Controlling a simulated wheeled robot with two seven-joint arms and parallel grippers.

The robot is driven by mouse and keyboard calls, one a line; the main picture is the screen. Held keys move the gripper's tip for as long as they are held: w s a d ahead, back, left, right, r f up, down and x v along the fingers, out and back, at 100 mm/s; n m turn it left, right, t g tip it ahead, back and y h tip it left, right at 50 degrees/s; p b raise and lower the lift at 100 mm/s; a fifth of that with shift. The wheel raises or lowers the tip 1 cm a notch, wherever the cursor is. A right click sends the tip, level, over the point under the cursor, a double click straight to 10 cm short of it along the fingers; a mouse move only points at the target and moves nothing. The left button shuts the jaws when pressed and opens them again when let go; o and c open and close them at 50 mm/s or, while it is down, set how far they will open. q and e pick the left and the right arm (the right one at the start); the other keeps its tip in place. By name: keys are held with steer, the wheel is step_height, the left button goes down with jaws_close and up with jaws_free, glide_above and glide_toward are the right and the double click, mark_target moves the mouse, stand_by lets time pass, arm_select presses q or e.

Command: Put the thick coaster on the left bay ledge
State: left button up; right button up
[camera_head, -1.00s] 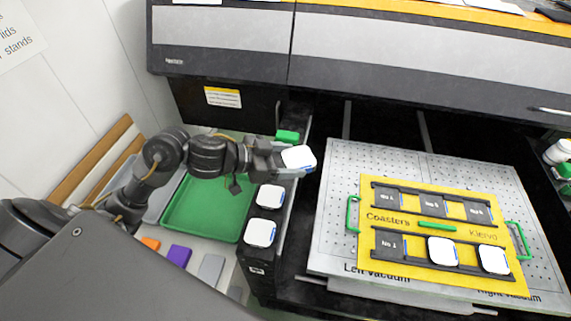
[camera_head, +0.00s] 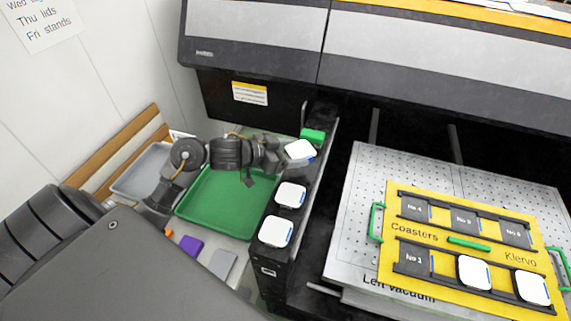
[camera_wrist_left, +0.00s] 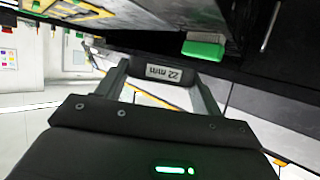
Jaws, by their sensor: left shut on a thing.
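My left gripper (camera_head: 283,156) is shut on a white-topped coaster (camera_head: 300,150), held level over the far part of the black ledge (camera_head: 284,262) at the left side of the bay. In the left wrist view the coaster's dark edge (camera_wrist_left: 160,72) shows between the two fingers, with an upside-down "22 mm" label. I cannot tell whether the coaster touches the ledge. Two other white coasters lie on the ledge nearer to me, one in the middle (camera_head: 291,195) and one in front (camera_head: 276,231). My right gripper is not in view.
A green block (camera_head: 312,136) sits just behind the held coaster. A green tray (camera_head: 205,207) and a grey tray (camera_head: 133,181) lie left of the ledge. On the right, a yellow coaster board (camera_head: 446,222) rests on the perforated bed (camera_head: 365,165). The printer body (camera_head: 255,45) overhangs the back.

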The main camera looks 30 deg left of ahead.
arm_select(q)
steer(key=shift+w+a+f, duration=0.2)
steer(key=shift+a+f, duration=0.4)
steer(key=shift+f, duration=0.1)
steer(key=shift+w+a+f, duration=0.2)
steer(key=shift+a+f, duration=0.35)
steer(key=shift+f, duration=0.15)
steer(key=shift+a+f, duration=0.15)
steer(key=shift+f, duration=0.75)
steer(key=shift+a+f, duration=0.1)
steer(key=shift+f, duration=0.8)
steer(key=shift+f, duration=0.1)
steer(key=o, duration=1.1)
steer(key=shift+o, duration=0.2)
glide_toward(286, 154)
steer(key=f, duration=0.1)
steer(key=a+f, duration=0.1)
steer(key=s+f, duration=0.1)
steer(key=f, duration=0.1)
steer(key=shift+a+f, duration=0.1)
steer(key=shift+a, duration=0.3)
